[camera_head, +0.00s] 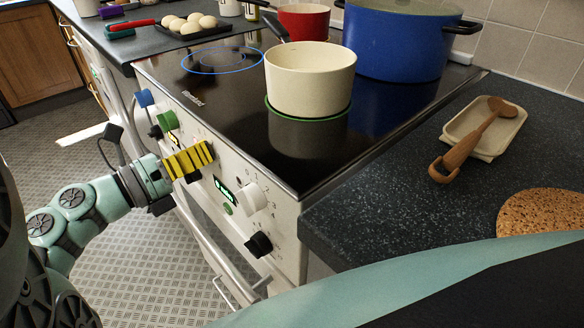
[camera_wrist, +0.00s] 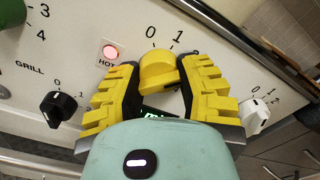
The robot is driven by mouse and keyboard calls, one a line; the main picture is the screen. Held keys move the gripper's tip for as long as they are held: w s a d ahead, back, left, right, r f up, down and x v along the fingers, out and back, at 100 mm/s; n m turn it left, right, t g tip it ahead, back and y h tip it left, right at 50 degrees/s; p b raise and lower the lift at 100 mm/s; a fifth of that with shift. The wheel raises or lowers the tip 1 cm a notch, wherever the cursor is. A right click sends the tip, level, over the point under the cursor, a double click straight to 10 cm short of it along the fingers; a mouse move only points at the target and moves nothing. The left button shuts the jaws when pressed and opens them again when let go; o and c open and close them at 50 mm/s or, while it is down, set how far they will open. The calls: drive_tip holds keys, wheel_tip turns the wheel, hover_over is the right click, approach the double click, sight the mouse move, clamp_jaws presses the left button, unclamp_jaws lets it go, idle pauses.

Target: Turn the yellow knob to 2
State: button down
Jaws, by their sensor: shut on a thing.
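The yellow knob (camera_wrist: 158,69) is on the white front panel in the wrist view, with 0, 1 and part of a 2 printed above and to its right. My gripper (camera_wrist: 160,72) has its yellow ribbed fingers on both sides of the knob and is shut on it. Where the knob's pointer aims is hard to tell. In the head view my gripper (camera_head: 189,158) is at the cooker's front panel, and its fingers hide the knob.
A green knob (camera_head: 167,120) and blue knob (camera_head: 144,98) are left of my gripper; a white knob (camera_head: 251,197) and black knob (camera_head: 259,245) are right. A cream pot (camera_head: 308,80) stands on the hob above. A red light (camera_wrist: 110,52) glows beside HOT.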

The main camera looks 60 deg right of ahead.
drive_tip(key=shift+f+n, duration=0.15)
drive_tip(key=shift+n, duration=0.15)
idle(0.4)
drive_tip(key=shift+c, duration=2.4)
unclamp_jaws()
drive_tip(key=shift+s, duration=0.1)
drive_tip(key=v, duration=1.2)
